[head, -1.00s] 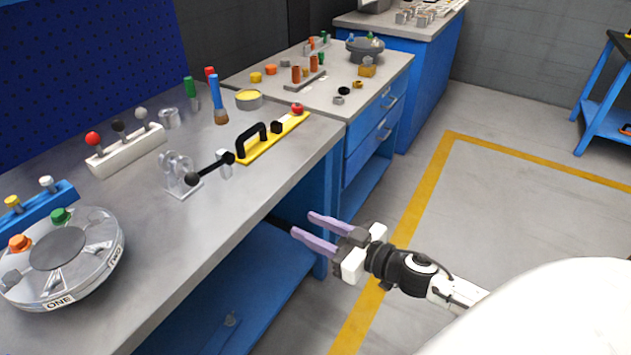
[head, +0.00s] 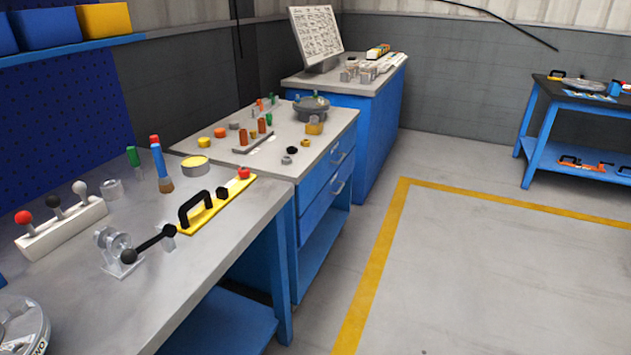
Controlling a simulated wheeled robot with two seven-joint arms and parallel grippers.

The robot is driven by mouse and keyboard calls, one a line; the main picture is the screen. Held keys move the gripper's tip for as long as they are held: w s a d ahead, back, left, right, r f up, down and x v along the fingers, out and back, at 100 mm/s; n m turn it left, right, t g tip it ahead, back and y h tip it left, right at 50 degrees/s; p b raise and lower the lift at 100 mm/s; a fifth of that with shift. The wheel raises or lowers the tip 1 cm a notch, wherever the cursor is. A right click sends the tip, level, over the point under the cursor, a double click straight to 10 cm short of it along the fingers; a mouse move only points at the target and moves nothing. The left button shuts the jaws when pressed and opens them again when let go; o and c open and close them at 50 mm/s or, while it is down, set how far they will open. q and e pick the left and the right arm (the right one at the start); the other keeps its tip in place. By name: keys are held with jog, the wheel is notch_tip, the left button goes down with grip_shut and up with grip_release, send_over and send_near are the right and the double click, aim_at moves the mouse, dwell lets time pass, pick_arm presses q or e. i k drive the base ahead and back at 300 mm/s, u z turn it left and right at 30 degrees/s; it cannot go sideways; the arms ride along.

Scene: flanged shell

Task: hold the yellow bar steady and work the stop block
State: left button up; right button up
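The yellow bar (head: 229,206) lies flat on the grey workbench near its right end. It carries a black arched handle (head: 194,204), a small black block (head: 222,193) and a red knob (head: 243,172) at its far end. I cannot tell for sure which part is the stop block; the small black block between handle and knob may be it. A metal bracket (head: 116,250) with a black ball-ended lever (head: 150,244) stands at the bar's near end. Neither of my grippers is in view.
A white base with several ball-topped levers (head: 62,229), a brush (head: 161,166) and a yellow-topped tin (head: 195,167) stand on the workbench. A round metal dial (head: 22,328) is cut off at lower left. Open floor (head: 480,275) lies to the right.

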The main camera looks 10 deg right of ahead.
aim_at(222, 192)
jog(key=z, duration=1)
jog(key=i, duration=2.05)
jog(key=u, duration=2.8)
